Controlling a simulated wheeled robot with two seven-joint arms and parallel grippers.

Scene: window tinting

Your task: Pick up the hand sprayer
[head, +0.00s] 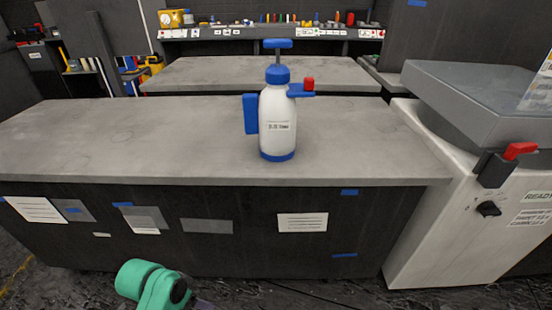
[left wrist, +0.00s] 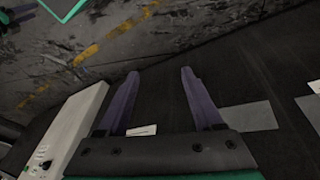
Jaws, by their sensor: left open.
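The hand sprayer (head: 278,118) stands upright on the grey counter (head: 180,150) in the head view. It has a white bottle, blue base, blue collar, blue pump handle on top, a blue part on its left side and a red nozzle tip on the right. My left gripper is low in front of the counter; in the head view only its green arm and a bit of the gripper (head: 203,304) show at the bottom edge. In the left wrist view its two purple fingers (left wrist: 158,100) are apart with nothing between them. The sprayer is not in the left wrist view. My right gripper is in neither view.
A white machine (head: 435,225) with a grey lid and red latch (head: 520,151) stands right of the counter. A second counter (head: 230,73) and a shelf of tools lie behind. The counter top around the sprayer is clear.

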